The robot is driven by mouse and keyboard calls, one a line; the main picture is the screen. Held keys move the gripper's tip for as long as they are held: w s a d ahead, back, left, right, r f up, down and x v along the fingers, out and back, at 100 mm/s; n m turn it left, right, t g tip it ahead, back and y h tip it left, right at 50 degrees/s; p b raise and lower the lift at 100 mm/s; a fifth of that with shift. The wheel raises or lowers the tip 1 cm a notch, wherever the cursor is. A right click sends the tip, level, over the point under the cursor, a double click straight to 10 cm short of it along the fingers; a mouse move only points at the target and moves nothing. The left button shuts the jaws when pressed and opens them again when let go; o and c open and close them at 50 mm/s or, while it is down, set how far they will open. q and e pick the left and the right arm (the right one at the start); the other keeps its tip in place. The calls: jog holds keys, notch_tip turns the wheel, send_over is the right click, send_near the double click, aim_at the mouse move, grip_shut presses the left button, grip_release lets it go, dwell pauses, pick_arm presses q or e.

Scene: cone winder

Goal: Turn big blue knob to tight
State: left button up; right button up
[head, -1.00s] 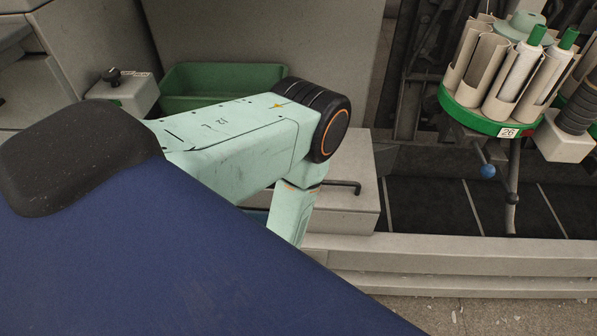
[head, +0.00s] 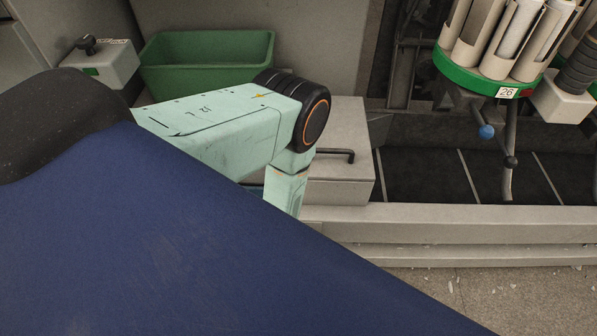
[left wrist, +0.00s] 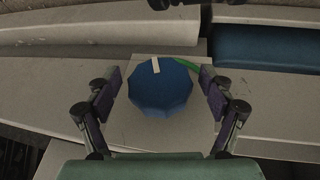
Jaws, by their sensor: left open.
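The big blue knob (left wrist: 160,90) is faceted and shows in the left wrist view, on a pale grey panel. A cream pointer mark (left wrist: 156,66) lies at its upper edge, a little left of its middle. A green mark (left wrist: 187,64) shows on the panel at the knob's upper right, and the pointer is apart from it. My left gripper (left wrist: 162,92) is open, with one finger on each side of the knob. I cannot tell whether the fingers touch it. In the head view, the knob and left gripper are hidden behind my arm and blue body. My right gripper is not seen.
In the head view, a green bin (head: 205,65) stands behind my arm. A grey box with a black handle (head: 333,155) is beside the arm. A green carousel of tubes (head: 487,77) hangs at upper right.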

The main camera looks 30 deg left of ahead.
pick_arm(q)
jog(key=shift+c, duration=0.2)
jog(key=c, duration=1.1)
jog(key=shift+g+y, duration=0.3)
jog(key=shift+y, duration=0.1)
jog(key=shift+w+d+m+g+y+b, duration=0.1)
jog(key=shift+m+g+y+b, duration=0.3)
jog(key=shift+y, duration=0.4)
jog(key=shift+g+y, duration=0.3)
jog(key=shift+y, duration=0.2)
jog(key=shift+r+g+y, duration=0.1)
jog(key=shift+g+y, duration=0.3)
jog(key=shift+y, duration=0.2)
jog(key=o, duration=1.1)
